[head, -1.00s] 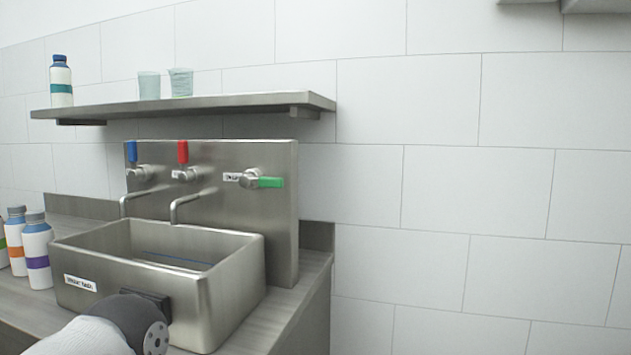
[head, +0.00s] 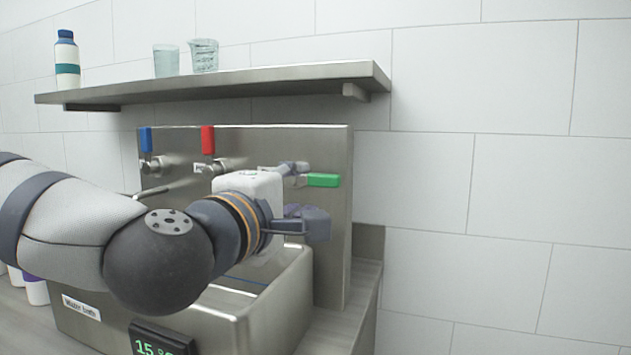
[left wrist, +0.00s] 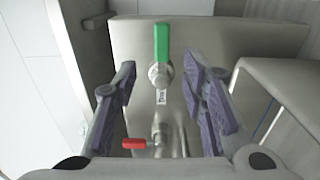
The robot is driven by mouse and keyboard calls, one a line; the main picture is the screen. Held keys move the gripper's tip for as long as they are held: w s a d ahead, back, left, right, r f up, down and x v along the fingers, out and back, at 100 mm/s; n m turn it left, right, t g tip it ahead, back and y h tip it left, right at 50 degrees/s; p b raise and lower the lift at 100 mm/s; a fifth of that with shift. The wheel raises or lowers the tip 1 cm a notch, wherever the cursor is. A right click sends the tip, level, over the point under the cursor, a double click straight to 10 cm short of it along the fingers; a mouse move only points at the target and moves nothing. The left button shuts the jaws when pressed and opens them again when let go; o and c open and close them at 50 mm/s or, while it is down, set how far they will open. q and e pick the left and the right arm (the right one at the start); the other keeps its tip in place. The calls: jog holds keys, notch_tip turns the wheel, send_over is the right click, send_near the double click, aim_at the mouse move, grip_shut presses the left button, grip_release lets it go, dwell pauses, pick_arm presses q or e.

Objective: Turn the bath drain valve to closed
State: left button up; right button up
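The drain valve has a green lever (head: 323,180) on the steel back panel, pointing sideways to the right in the head view. In the left wrist view the green lever (left wrist: 162,43) lies ahead, roughly midway between the fingers, with its hub and a small label below it. My left gripper (head: 308,198) is open and empty at the panel, just in front of the valve; its fingers (left wrist: 164,95) are spread on both sides and do not touch the lever. My gripper partly hides the valve hub in the head view. My right gripper is not in view.
The water bath (head: 85,308) stands below, with a lit display (head: 158,342). Red (head: 208,139) and blue (head: 146,139) levers and spouts are left of the drain valve. A shelf (head: 250,82) above holds a bottle (head: 67,62) and two cups (head: 204,56). The wall right is clear.

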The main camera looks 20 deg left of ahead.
aim_at(322, 181)
pick_arm(q)
jog(key=w, duration=0.6)
jog(key=w+b, duration=0.1)
jog(key=w, duration=0.2)
jog(key=shift+w+d+f, duration=0.25)
jog(key=shift+d, duration=0.1)
jog(key=shift+w+r, duration=0.15)
jog(key=shift+w, duration=0.4)
grip_shut()
